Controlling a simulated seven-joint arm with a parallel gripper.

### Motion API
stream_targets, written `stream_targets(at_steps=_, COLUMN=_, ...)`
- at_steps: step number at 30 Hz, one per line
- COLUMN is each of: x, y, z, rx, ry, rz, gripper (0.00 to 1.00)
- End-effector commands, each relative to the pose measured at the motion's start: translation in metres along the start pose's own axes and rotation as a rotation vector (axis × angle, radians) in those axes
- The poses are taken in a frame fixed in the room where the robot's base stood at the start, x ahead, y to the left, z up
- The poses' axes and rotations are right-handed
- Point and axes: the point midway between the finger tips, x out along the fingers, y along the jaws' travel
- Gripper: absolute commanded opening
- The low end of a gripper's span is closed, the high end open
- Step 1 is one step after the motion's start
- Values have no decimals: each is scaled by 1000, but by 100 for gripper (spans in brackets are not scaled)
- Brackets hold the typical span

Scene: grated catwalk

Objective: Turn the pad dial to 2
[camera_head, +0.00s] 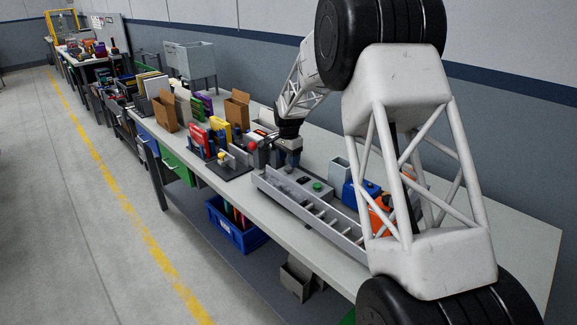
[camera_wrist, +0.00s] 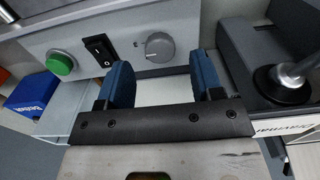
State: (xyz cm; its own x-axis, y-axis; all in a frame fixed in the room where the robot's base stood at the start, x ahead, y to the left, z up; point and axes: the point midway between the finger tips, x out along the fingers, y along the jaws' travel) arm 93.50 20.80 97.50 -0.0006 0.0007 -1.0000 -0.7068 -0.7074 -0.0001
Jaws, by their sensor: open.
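The pad dial is a round grey knob (camera_wrist: 160,47) on the face of a light grey control panel (camera_wrist: 200,22) in the wrist view. A small mark shows beside it, but I cannot read its setting. My gripper (camera_wrist: 160,80) has two blue fingers, spread apart with nothing between them. The dial lies just beyond the fingertips, between them in the picture, and no contact shows. In the head view my gripper (camera_head: 290,155) is over the bench beside the control box (camera_head: 305,182). The dial cannot be made out there.
Left of the dial are a black rocker switch (camera_wrist: 99,49) and a green button (camera_wrist: 60,62). A dark block with a metal post (camera_wrist: 285,85) stands close at right. A long metal roller tray (camera_head: 310,212) runs along the bench (camera_head: 500,235) in front of the box.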

Motion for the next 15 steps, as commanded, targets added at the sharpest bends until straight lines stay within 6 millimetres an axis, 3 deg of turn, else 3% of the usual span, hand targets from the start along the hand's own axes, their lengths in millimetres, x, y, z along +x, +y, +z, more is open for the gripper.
stream_targets(at_steps=6, x=21, y=0, z=0, rx=0, ry=0, rz=-1, gripper=60)
stream_targets(at_steps=15, x=29, y=0, z=0, rx=0, ry=0, rz=-1, gripper=60)
